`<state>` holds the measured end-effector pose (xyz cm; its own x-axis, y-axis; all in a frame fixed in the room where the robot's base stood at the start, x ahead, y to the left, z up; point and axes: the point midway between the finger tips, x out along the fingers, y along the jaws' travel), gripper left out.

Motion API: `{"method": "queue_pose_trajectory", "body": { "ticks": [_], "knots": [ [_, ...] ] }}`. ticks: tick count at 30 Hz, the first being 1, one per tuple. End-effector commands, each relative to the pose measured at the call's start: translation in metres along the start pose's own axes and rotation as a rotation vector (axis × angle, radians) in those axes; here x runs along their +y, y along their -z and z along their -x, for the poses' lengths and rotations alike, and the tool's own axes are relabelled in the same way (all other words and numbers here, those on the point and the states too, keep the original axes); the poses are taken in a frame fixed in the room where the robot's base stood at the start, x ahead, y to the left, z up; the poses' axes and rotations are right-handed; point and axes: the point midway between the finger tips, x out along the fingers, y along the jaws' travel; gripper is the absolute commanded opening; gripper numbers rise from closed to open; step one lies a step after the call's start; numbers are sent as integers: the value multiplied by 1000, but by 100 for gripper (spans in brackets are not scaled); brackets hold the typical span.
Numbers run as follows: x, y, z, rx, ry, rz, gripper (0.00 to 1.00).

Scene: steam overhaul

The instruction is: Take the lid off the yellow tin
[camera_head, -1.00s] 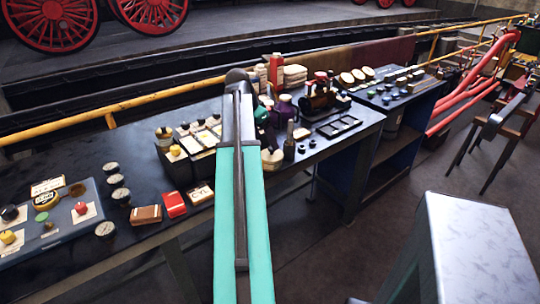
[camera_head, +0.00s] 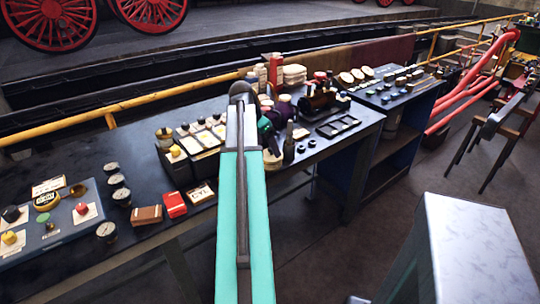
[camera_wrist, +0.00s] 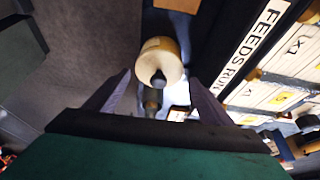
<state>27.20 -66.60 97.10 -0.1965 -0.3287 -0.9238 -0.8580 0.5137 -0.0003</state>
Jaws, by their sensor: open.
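A round pale-yellow tin (camera_wrist: 163,57) with a dark knob on its lid shows between my fingers in the wrist view, seen from above. The lid appears to be on. In the head view, what looks like the same tin (camera_head: 272,161) stands near the front edge of the long dark table, partly hidden by my arm. My gripper (camera_wrist: 160,80) is open, its two fingers on either side of the knob in the picture. I cannot tell how far above the lid they are, and no contact shows.
A dark bottle (camera_head: 289,143) stands close beside the tin. A compartment tray (camera_head: 177,172) of cards and knobs is to the left. The red box (camera_head: 174,204) and several gauges lie farther left. A model engine (camera_head: 318,98) stands behind.

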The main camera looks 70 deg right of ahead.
Motion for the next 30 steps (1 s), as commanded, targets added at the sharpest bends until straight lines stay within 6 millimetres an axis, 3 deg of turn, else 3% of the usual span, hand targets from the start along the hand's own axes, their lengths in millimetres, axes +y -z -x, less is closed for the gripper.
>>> {"method": "queue_pose_trajectory", "body": {
  "ticks": [10, 29, 30],
  "knots": [
    [0, -2, -28, -1, -1, 1, 75],
    [0, -2, -30, 0, 0, 1, 75],
    [0, -2, -30, 0, 0, 1, 69]
  ]
}}
